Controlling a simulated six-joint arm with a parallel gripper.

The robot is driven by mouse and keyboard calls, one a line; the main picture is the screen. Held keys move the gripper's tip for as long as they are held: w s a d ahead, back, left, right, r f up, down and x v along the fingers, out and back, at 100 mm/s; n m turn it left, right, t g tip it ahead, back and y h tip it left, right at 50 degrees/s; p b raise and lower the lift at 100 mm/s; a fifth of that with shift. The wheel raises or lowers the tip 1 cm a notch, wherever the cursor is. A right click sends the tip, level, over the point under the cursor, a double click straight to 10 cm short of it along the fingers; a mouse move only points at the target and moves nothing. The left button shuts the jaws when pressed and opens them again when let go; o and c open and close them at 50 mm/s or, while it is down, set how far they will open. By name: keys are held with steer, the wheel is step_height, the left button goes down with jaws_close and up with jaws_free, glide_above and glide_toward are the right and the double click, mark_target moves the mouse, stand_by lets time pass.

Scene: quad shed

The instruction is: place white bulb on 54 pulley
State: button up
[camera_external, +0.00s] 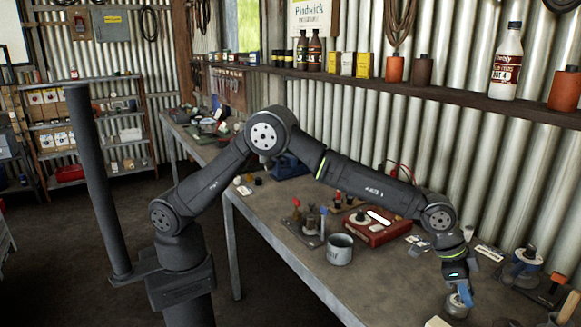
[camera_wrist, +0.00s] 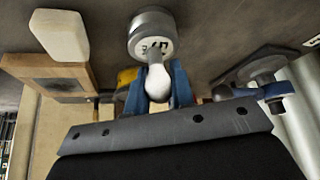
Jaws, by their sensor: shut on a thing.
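My gripper (camera_wrist: 158,88) has blue fingers and is shut on the white bulb (camera_wrist: 158,84), seen in the wrist view between the fingertips. Just beyond the bulb is a grey metal round piece (camera_wrist: 150,20) with a pale face bearing dark marks, which look like a number that I cannot read surely. The bulb's narrow end overlaps that face in the picture; I cannot tell whether they touch. In the external view my gripper (camera_external: 464,292) points down at the near right of the bench, beside the grey metal piece (camera_external: 457,307). The bulb cannot be made out there.
In the wrist view a white block (camera_wrist: 60,35) lies at the left by a wooden frame (camera_wrist: 25,68), and a grey and blue fixture (camera_wrist: 262,72) stands at the right. On the bench (camera_external: 290,240) are a metal can (camera_external: 340,250) and a red box (camera_external: 377,232).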

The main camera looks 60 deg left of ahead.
steer(key=o, duration=0.8)
steer(key=shift+f, duration=0.1)
steer(key=shift+c, duration=0.2)
steer(key=shift+a+r, duration=0.1)
steer(key=shift+r, duration=0.3)
steer(key=v, duration=1.1)
steer(key=shift+a+r, duration=0.15)
steer(key=shift+r, duration=0.05)
steer(key=shift+s, duration=0.1)
steer(key=x, duration=1.2)
steer(key=shift+f, duration=0.35)
step_height(320, 180, up, 3)
steer(key=shift+f, duration=0.1)
steer(key=shift+r, duration=0.5)
